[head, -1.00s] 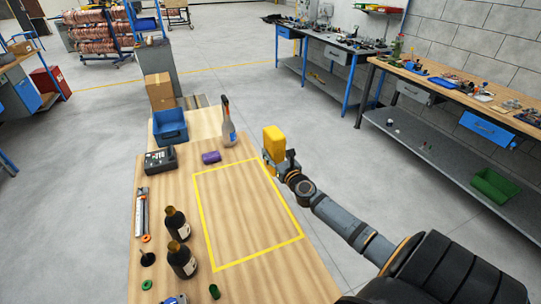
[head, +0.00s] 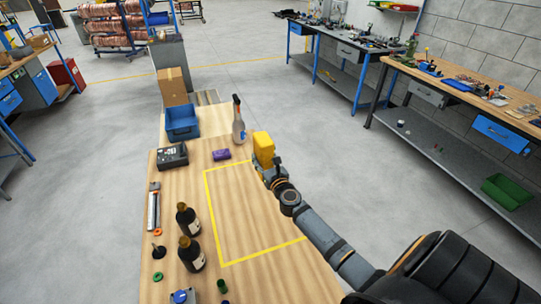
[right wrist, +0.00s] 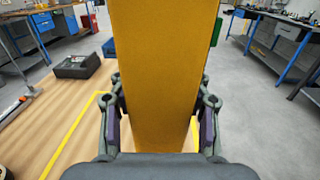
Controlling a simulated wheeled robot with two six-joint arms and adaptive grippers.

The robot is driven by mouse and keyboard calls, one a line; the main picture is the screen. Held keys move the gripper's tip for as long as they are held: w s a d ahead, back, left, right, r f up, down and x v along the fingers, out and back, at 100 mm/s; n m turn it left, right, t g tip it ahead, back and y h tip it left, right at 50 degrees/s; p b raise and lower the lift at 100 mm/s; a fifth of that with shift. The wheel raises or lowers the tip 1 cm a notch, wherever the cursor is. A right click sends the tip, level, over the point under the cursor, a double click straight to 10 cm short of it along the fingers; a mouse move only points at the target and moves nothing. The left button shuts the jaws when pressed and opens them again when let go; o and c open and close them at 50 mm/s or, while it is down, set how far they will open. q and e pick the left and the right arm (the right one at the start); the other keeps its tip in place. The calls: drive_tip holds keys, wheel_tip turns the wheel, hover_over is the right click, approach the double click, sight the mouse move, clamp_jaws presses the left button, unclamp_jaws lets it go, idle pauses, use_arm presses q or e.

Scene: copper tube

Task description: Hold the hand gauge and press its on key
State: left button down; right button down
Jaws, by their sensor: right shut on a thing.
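The hand gauge (head: 264,149) is a yellow block-shaped body. My right gripper (head: 268,171) is shut on it and holds it upright above the far right part of the yellow-taped square. In the right wrist view the gauge (right wrist: 160,75) fills the middle between the two finger pads, and only a plain yellow side shows. A small green part (right wrist: 216,31) sticks out at its right edge. Its on key is not visible. My left gripper is not in view.
The taped square (head: 222,264) is bare.

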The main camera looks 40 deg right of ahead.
drive_tip(key=w+a, duration=0.1)
drive_tip(key=a, duration=0.5)
drive_tip(key=shift+w+a, duration=0.2)
drive_tip(key=shift+w, duration=0.2)
drive_tip(key=shift+f+b, duration=6.2)
drive_tip(key=shift+f, duration=0.25)
drive_tip(key=shift+s+f, duration=0.1)
drive_tip(key=shift+f, duration=0.05)
idle(0.4)
